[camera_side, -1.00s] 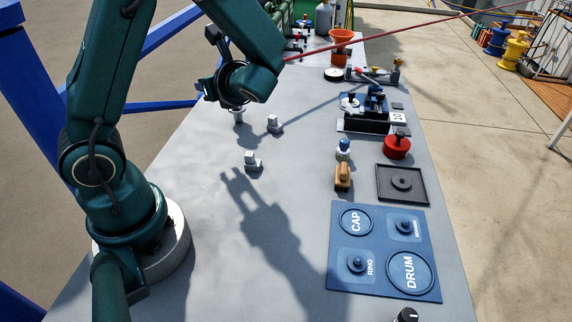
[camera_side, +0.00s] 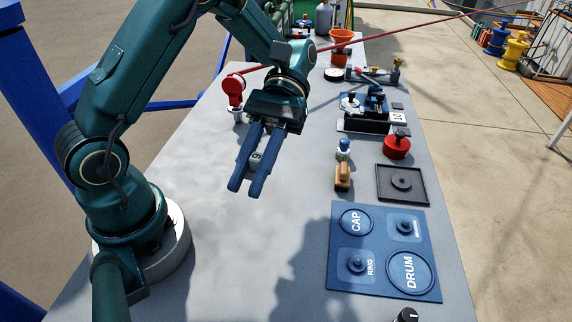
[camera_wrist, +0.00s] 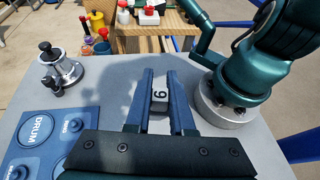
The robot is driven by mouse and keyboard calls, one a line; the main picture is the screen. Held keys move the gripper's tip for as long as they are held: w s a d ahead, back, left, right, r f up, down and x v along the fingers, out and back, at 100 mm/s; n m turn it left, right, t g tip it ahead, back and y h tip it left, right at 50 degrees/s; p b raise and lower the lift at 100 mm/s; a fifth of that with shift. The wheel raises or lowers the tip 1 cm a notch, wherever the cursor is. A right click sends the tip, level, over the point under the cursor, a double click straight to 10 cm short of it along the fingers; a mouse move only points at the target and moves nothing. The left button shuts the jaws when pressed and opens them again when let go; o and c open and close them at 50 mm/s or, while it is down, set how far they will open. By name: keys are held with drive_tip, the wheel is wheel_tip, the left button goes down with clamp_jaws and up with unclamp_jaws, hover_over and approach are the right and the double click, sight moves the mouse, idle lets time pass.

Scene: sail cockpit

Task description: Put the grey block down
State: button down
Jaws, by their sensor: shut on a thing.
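My gripper (camera_side: 245,190) is over the left-middle part of the grey bench, with its two blue fingers pointing down toward the near side. It is shut on the grey block (camera_side: 256,158), which shows between the fingers in the side view. In the wrist view my gripper (camera_wrist: 158,72) has the grey block (camera_wrist: 159,97) between its fingers, with a dark 6 or 9 on its pale face. Its underside is hidden, so I cannot tell whether it touches the bench.
A blue board (camera_side: 385,215) marked CAP, DRUM and RING lies at the near right. A red-topped post (camera_side: 235,92) is left of my gripper. Bare bench lies at the near left.

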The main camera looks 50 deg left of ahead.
drive_tip(key=w+d+r+n+t+h, duration=0.2)
drive_tip(key=w+d+r, duration=0.1)
hover_over(292, 315)
wheel_tip(292, 315, down, 12)
drive_tip(key=shift+r, duration=0.1)
drive_tip(key=shift+f, duration=2.1)
drive_tip(key=c, duration=0.8)
unclamp_jaws()
drive_tip(key=shift+f, duration=0.1)
